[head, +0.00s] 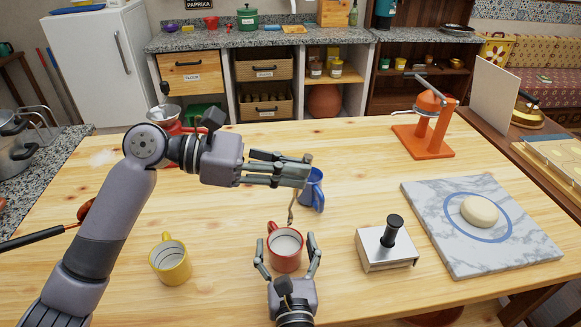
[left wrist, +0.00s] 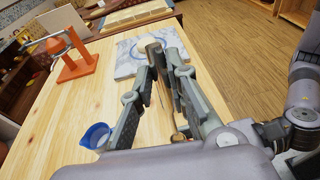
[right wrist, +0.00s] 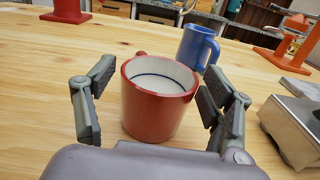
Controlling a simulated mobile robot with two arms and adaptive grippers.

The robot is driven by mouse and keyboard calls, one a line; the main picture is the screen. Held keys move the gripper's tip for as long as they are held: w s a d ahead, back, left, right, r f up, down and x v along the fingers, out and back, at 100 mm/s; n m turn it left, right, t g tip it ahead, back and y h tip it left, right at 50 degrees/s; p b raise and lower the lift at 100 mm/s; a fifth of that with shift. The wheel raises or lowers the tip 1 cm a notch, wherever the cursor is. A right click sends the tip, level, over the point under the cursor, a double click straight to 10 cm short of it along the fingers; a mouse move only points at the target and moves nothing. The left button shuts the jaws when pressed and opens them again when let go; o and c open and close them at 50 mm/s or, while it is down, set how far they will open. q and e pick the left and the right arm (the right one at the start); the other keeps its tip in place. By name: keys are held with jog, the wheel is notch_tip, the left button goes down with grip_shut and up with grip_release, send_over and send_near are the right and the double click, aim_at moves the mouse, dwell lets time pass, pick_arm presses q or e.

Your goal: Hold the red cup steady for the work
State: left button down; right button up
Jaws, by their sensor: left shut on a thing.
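The red cup (head: 285,262) stands upright on the wooden table, white inside with a dark ring line. It also fills the middle of the right wrist view (right wrist: 155,112). My right gripper (head: 286,246) is open, with one finger on each side of the cup. In the right wrist view a gap shows between the left finger and the cup; the right finger is close to it. My left gripper (head: 306,172) is shut on a thin brownish utensil (head: 291,212), which hangs down above and behind the red cup. The utensil's upper part is largely hidden by the fingers.
A blue cup (head: 315,190) stands just behind the red cup, a yellow cup (head: 170,262) to the left. A metal block with black knob (head: 386,248) stands right. A marble board (head: 450,235) with dough (head: 479,211) and an orange press (head: 428,125) are further right.

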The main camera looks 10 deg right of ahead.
jog(key=shift+o, duration=0.5)
jog(key=shift+s, duration=0.15)
jog(key=s, duration=1.1)
jog(key=shift+s+a, duration=0.1)
jog(key=shift+s, duration=0.35)
